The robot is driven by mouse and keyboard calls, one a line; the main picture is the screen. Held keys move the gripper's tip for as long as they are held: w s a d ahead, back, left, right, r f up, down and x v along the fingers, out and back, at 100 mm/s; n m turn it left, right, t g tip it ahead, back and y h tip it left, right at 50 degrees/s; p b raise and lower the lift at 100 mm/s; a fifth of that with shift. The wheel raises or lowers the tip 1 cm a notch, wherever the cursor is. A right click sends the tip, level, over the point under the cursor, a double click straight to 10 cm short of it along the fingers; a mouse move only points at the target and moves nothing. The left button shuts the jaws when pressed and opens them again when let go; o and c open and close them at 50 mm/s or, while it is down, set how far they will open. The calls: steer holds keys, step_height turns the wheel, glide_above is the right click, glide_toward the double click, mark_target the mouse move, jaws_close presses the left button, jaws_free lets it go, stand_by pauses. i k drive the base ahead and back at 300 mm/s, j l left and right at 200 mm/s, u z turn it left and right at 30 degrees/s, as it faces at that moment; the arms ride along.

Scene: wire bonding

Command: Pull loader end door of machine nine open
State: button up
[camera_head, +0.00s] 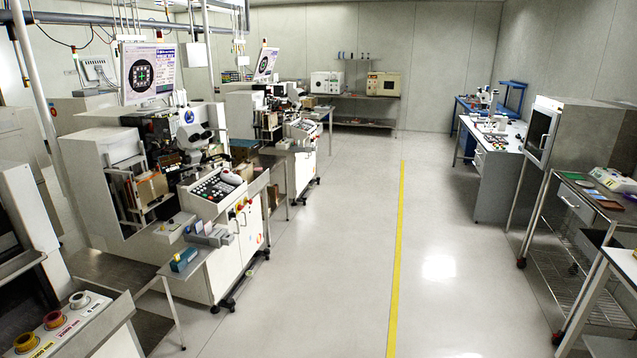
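A white wire bonding machine (222,203) stands at left centre, with a monitor (150,71), a microscope head (193,138) and a keypad panel. At its near end, a white housing (103,168) stands beside an open-looking bay holding a tan magazine-like block (151,188). A second similar machine (300,130) stands behind it. No machine number is readable, so I cannot tell which is machine nine. I cannot make out a loader end door for certain. My gripper is not in view.
A small side table (186,262) projects from the near machine. At lower left, a panel (62,323) carries wire spools. A yellow line (397,235) runs along the clear floor aisle. A metal cart (572,210) with a cabinet and benches line the right.

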mark_target(224, 265)
steer(key=i+u, duration=0.15)
steer(key=i, duration=0.4)
steer(key=i+l+u, duration=0.2)
steer(key=i, duration=0.3)
steer(key=i+u, duration=0.15)
steer(key=i, duration=0.4)
steer(key=i+l+u, duration=0.2)
steer(key=i, duration=0.3)
steer(key=i+u, duration=0.4)
steer(key=i+l+u, duration=0.2)
steer(key=i+u, duration=0.25)
steer(key=i+l+u, duration=0.7)
steer(key=u, duration=0.15)
steer(key=i+l+u, duration=0.1)
steer(key=i+l, duration=0.1)
steer(key=l, duration=0.05)
